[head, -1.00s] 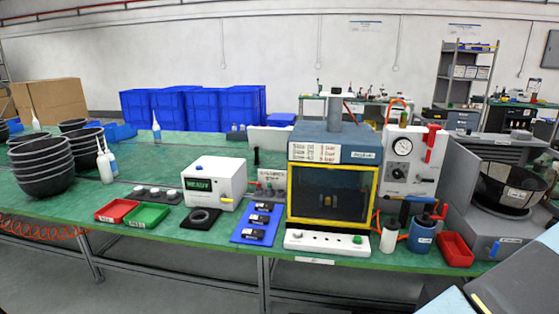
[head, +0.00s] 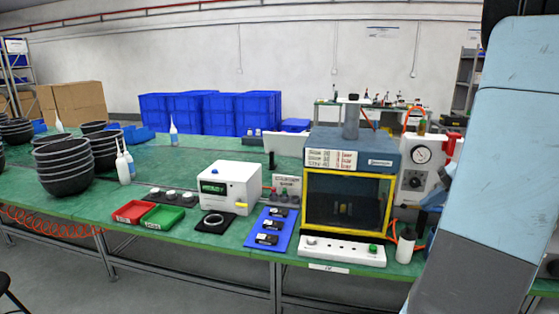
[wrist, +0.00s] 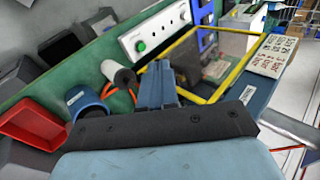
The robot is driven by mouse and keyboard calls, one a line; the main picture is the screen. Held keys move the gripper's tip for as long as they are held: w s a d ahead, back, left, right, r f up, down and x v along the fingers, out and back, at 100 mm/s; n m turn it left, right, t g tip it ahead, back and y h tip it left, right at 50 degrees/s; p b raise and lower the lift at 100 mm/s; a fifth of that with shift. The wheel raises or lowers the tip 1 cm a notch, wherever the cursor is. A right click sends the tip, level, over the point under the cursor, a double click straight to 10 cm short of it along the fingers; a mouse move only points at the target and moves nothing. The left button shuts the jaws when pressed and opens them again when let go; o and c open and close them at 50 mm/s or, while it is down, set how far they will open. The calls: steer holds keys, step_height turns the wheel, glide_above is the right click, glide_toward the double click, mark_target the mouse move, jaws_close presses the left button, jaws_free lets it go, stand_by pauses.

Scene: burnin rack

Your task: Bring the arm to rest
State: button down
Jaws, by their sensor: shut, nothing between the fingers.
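My gripper (wrist: 158,84) shows in the wrist view with its blue-grey fingers together and nothing between them. It is above the bench, near a white bottle (wrist: 117,74) and a blue cup (wrist: 88,104). In the head view my arm fills the right side, and the gripper itself cannot be made out there. The arm hides the right end of the green bench (head: 190,245).
A yellow-framed chamber (head: 352,158) stands at the bench's front, with a white switch strip (head: 343,251) before it. The wrist view shows a red tray (wrist: 30,122). Left are a white instrument (head: 232,182), small red (head: 133,211) and green trays (head: 162,217), and stacked black bowls (head: 64,167).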

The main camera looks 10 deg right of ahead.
steer(key=s+a+r+n+g+h, duration=0.1)
steer(key=a+r+n+h, duration=0.15)
steer(key=a, duration=0.65)
steer(key=s+a+r+n+g+h, duration=0.1)
steer(key=a+r+g, duration=0.15)
steer(key=a, duration=0.65)
steer(key=s+a+r+n+t+h, duration=0.3)
steer(key=s+a, duration=0.5)
steer(key=a, duration=0.3)
steer(key=shift+s+r+t, duration=0.15)
steer(key=shift+r+t, duration=0.3)
steer(key=shift+t, duration=0.1)
steer(key=shift+n, duration=0.25)
